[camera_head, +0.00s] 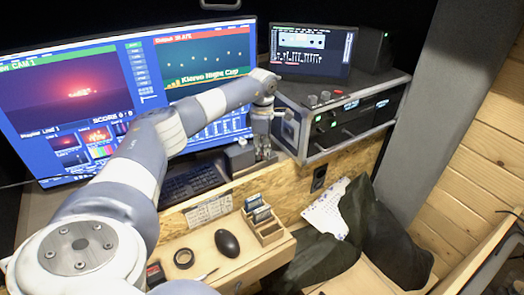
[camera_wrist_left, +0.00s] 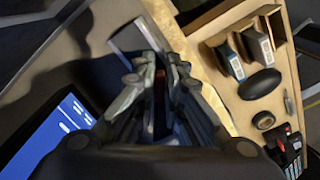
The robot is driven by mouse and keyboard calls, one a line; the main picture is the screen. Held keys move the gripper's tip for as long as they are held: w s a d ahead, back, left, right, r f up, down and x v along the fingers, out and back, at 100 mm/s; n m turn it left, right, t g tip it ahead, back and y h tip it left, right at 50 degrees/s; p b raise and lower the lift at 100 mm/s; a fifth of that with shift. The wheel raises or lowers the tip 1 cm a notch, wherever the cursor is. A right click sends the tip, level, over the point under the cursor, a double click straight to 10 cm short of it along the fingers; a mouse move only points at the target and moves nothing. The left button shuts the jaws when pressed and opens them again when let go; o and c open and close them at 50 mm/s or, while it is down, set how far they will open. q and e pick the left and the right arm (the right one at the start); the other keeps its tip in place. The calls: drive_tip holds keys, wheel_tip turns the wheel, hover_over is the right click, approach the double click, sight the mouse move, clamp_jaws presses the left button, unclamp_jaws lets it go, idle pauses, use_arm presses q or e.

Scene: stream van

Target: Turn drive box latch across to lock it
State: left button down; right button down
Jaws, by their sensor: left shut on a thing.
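My left gripper (camera_head: 263,154) points down at the desk's back edge, beside the left end of the equipment rack. A small grey box (camera_head: 239,155) stands right next to its fingers on the left and looks like the drive box. In the left wrist view the gripper (camera_wrist_left: 158,82) has its fingers close together on a narrow dark, reddish piece, seemingly the latch. The fingers hide most of it, so its angle cannot be told. A pale grey plate (camera_wrist_left: 132,38) shows beyond the fingertips. My right gripper is in neither view.
A large monitor (camera_head: 75,85) stands behind my left arm, with a keyboard (camera_head: 195,180) below. The rack (camera_head: 350,120) carries a small screen (camera_head: 310,52). A wooden card holder (camera_head: 268,232), mouse (camera_head: 227,243) and tape roll (camera_head: 184,258) lie on the lower shelf. Dark cloth (camera_head: 375,235) lies at right.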

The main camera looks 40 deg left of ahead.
use_arm(q)
drive_tip(key=c, duration=1.7)
unclamp_jaws()
drive_tip(key=shift+w, duration=0.1)
drive_tip(key=shift+r, duration=0.1)
drive_tip(key=shift+r, duration=3.95)
